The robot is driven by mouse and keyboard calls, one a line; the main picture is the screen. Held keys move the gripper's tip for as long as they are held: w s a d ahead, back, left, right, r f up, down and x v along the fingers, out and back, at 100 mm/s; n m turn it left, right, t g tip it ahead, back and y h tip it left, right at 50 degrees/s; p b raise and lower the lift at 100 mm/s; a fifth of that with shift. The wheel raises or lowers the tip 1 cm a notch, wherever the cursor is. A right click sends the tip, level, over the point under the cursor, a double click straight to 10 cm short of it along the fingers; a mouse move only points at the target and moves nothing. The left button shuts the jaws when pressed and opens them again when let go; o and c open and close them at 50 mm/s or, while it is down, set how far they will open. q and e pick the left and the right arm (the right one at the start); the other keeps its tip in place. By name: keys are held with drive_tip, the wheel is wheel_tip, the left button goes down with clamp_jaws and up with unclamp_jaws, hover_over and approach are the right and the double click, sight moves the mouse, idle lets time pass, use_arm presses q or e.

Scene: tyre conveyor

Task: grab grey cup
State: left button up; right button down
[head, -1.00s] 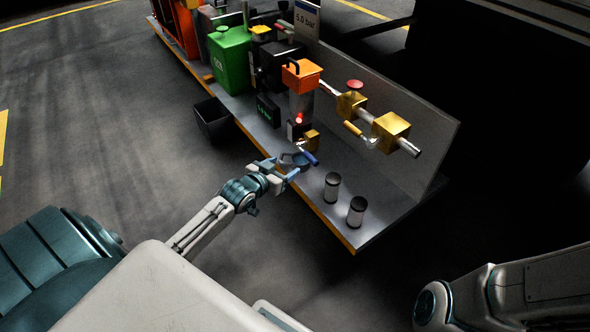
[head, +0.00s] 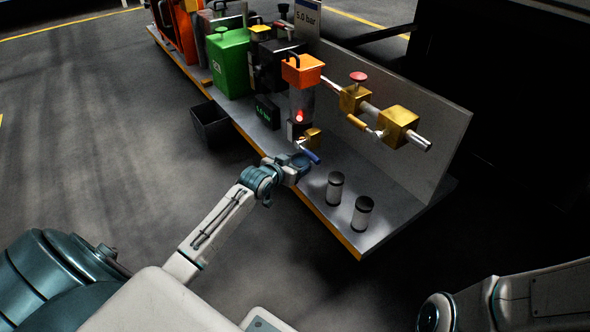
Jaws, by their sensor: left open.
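Two small grey cylinders with dark tops, which look like the grey cups, stand upright on the metal bench: one nearer the tap (head: 335,189) and one nearer the bench's end (head: 361,214). My left gripper (head: 296,168) is open at the bench's front edge, left of both cylinders and apart from them. It is just below a blue-handled tap (head: 309,156). A dark blue-grey round shape shows at its fingertips; I cannot tell whether it is a cup or part of the gripper. My right gripper is out of view; only part of my right arm shows at lower right.
The bench (head: 322,221) has a yellow front edge and a back panel (head: 440,150) with brass valves (head: 398,126). An orange-topped dispenser (head: 303,71) stands behind the tap. A green canister (head: 229,65) and a black bin (head: 211,124) are further left.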

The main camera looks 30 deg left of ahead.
use_arm(q)
drive_tip(key=shift+b+x, duration=0.3)
drive_tip(key=shift+x, duration=0.45)
drive_tip(key=c, duration=0.9)
drive_tip(key=shift+r, duration=0.1)
